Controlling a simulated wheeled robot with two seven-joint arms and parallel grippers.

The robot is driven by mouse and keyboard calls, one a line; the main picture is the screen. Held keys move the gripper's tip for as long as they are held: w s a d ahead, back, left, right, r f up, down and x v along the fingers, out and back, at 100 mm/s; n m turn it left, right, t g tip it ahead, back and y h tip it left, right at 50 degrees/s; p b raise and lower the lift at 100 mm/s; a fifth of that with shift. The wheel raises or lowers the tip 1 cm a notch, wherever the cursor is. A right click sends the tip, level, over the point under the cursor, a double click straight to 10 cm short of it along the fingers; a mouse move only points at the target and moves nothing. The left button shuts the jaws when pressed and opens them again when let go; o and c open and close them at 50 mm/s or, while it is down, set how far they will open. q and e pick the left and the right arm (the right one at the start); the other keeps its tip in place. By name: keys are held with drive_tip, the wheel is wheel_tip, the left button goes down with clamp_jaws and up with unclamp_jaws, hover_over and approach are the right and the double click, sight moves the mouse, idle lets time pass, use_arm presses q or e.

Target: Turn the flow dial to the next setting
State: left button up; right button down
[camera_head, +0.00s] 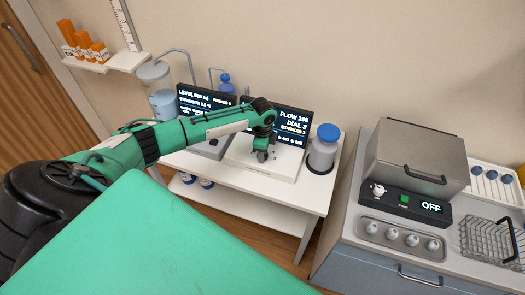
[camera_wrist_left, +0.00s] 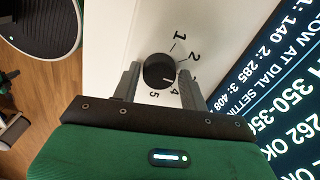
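The flow dial (camera_wrist_left: 160,70) is a round black knob with a pale mark, on a white panel printed with numbers around it. The 1, 2, 4 and 5 are readable; a finger covers the place between 2 and 4. My left gripper (camera_head: 262,155) is at the white flow unit (camera_head: 284,167), in front of its screen (camera_head: 290,127), which reads "DIAL 3". In the left wrist view, its fingers stand apart on either side of the knob, with narrow gaps visible. In the head view my gripper hides the dial. My right gripper is out of view.
A second screen (camera_head: 205,104) stands to the left on the white table (camera_head: 309,197). A blue-capped canister (camera_head: 322,151) is close on the right. A steel box (camera_head: 416,152) with an "OFF" display and a wire basket (camera_head: 490,240) sit on the right counter.

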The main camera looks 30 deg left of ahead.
use_arm(q)
drive_tip(key=shift+o, duration=1.1)
wheel_tip(320, 180, up, 14)
drive_tip(key=b, duration=0.3)
drive_tip(key=shift+f, duration=0.15)
